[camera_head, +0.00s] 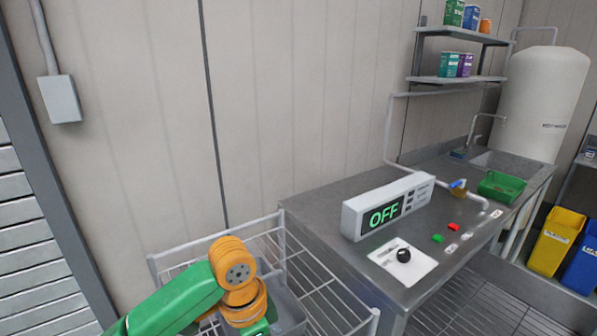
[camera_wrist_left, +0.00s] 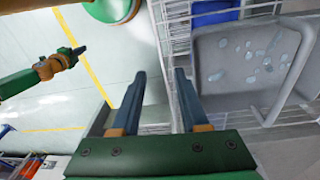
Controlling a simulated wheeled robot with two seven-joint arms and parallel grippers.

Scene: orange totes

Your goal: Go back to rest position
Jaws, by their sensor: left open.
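My left arm enters the head view from the bottom left, green with orange joints; its fingers are out of frame there. In the left wrist view my left gripper (camera_wrist_left: 160,73) is open, with two dark fingers apart and nothing between them. It is above the floor and beside a grey bin (camera_wrist_left: 220,108) holding several small pale, clear-looking pieces. My right gripper (camera_wrist_left: 76,50), on a green and orange arm, shows small at the left of the left wrist view; whether its jaws are open is unclear.
A wire rack (camera_head: 318,278) stands left of a steel counter (camera_head: 330,215). On the counter are a box display reading OFF (camera_head: 388,207), a knob panel (camera_head: 402,261) and a green basket (camera_head: 502,186). A yellow bin (camera_head: 557,240) stands at right. Open floor shows left of the rack (camera_wrist_left: 40,100).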

